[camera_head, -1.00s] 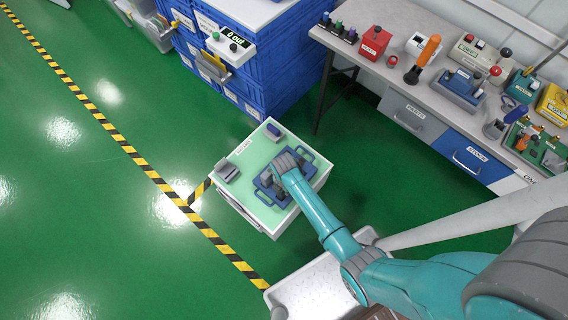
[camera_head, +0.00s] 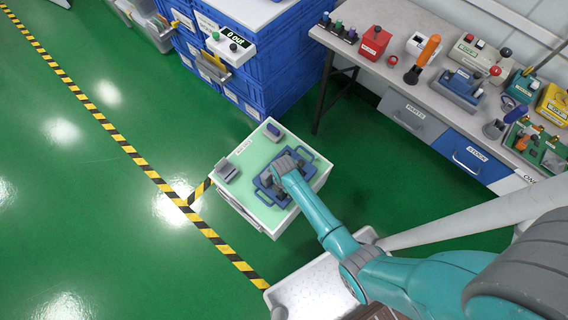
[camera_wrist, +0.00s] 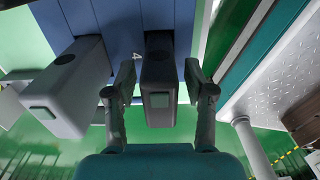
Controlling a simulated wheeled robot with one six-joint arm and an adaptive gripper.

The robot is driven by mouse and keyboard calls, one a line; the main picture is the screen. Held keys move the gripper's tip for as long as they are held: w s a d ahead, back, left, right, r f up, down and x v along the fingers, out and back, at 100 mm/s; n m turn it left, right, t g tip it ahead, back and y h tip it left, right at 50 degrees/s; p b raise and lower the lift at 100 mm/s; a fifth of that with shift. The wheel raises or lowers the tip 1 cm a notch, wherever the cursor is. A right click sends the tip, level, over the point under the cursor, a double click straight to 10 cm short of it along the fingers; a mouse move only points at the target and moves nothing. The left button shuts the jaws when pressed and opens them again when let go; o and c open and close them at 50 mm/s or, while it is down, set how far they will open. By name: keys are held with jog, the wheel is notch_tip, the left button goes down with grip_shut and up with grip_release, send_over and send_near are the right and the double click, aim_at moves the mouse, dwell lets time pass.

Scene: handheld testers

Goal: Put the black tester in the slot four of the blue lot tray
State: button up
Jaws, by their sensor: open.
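The blue lot tray (camera_head: 309,184) lies on the green-topped cart, partly hidden under my gripper (camera_head: 281,177). In the wrist view the tray (camera_wrist: 116,22) shows a printed "4". The black tester (camera_wrist: 158,82) stands in the tray beside that mark, its small screen facing the camera. My gripper (camera_wrist: 160,76) is open, with one finger on each side of this tester; its base is hidden from view. A second, greyer tester (camera_wrist: 66,90) stands to the left, outside the left finger.
A grey holder (camera_head: 226,170) and a small dark blue object (camera_head: 274,130) sit on the cart top (camera_head: 245,192). A workbench (camera_head: 398,75) with coloured devices stands at the back right, blue crates (camera_head: 262,80) behind. The floor left of the cart is clear.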

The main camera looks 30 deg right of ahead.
notch_tip(320, 180, up, 12)
jog(key=shift+r, duration=0.1)
dwell(0.4)
jog(key=s+r+m+t, duration=0.2)
jog(key=s+m+t, duration=0.25)
jog(key=s, duration=0.35)
jog(key=s+r+m+t, duration=0.3)
jog(key=s+m, duration=0.3)
jog(key=s, duration=0.2)
jog(key=s+r+m+t, duration=0.2)
jog(key=s+r+m, duration=0.1)
jog(key=r, duration=0.6)
jog(key=s+r+m+t, duration=0.3)
jog(key=s+r+m, duration=0.1)
jog(key=r, duration=0.5)
jog(key=s+r+m+t, duration=0.2)
jog(key=s+r+m, duration=0.2)
jog(key=r, duration=0.5)
jog(key=shift+s+r, duration=0.25)
jog(key=shift+r, duration=0.1)
